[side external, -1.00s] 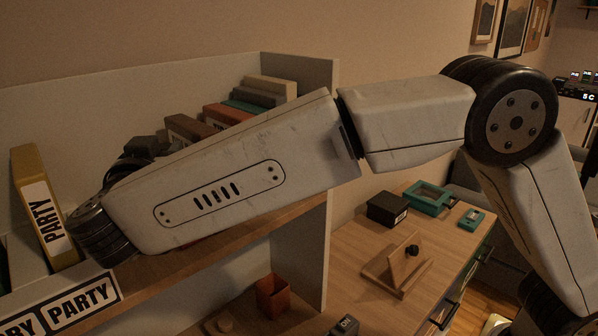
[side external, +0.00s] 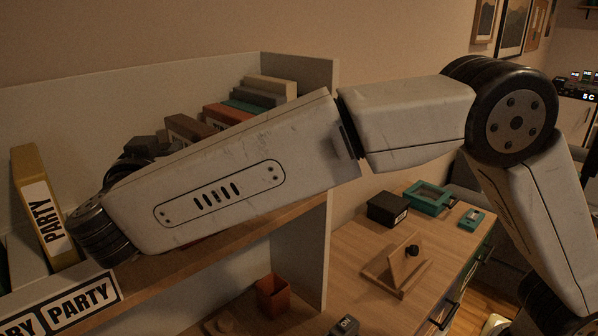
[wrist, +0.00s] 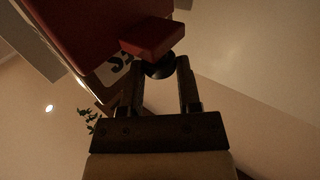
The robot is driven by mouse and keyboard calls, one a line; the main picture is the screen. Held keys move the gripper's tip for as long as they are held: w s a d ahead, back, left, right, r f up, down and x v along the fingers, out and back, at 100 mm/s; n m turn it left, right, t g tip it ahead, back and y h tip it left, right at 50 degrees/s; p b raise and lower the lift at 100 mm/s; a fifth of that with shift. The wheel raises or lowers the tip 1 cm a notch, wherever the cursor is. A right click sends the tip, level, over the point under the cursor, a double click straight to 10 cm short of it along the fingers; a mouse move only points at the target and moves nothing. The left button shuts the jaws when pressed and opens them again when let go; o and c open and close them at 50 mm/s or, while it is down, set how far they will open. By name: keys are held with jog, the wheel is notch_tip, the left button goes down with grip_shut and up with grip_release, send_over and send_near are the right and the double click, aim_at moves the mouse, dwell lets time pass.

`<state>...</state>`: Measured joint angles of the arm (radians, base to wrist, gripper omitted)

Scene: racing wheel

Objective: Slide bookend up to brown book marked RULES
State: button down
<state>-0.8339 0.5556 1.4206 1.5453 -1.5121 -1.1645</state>
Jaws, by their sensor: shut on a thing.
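In the wrist view my gripper (wrist: 160,82) is shut with its two fingers on either side of a round black knob (wrist: 159,69). A red block (wrist: 152,37) sits against the knob; I take the two to be parts of the bookend. In the side view my forearm hides the gripper and bookend. A brown book (side external: 188,127) shows above the forearm on the shelf; its marking cannot be read, so I cannot tell if it is RULES.
A yellow PARTY book (side external: 40,205) leans at the shelf's left. More books (side external: 268,87) lie near the shelf's right end wall (side external: 300,70). Below is a desk (side external: 350,235) with a wooden stand (side external: 397,270), a black box (side external: 387,208) and an orange cup (side external: 272,295).

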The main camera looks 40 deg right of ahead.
jog(key=shift+a, duration=0.1)
dwell(0.5)
jog(key=shift+a, duration=0.2)
jog(key=c, duration=0.6)
grip_release()
jog(key=shift+s, duration=0.1)
jog(key=v, duration=0.7)
jog(key=shift+s+a, duration=0.2)
jog(key=shift+s, duration=0.1)
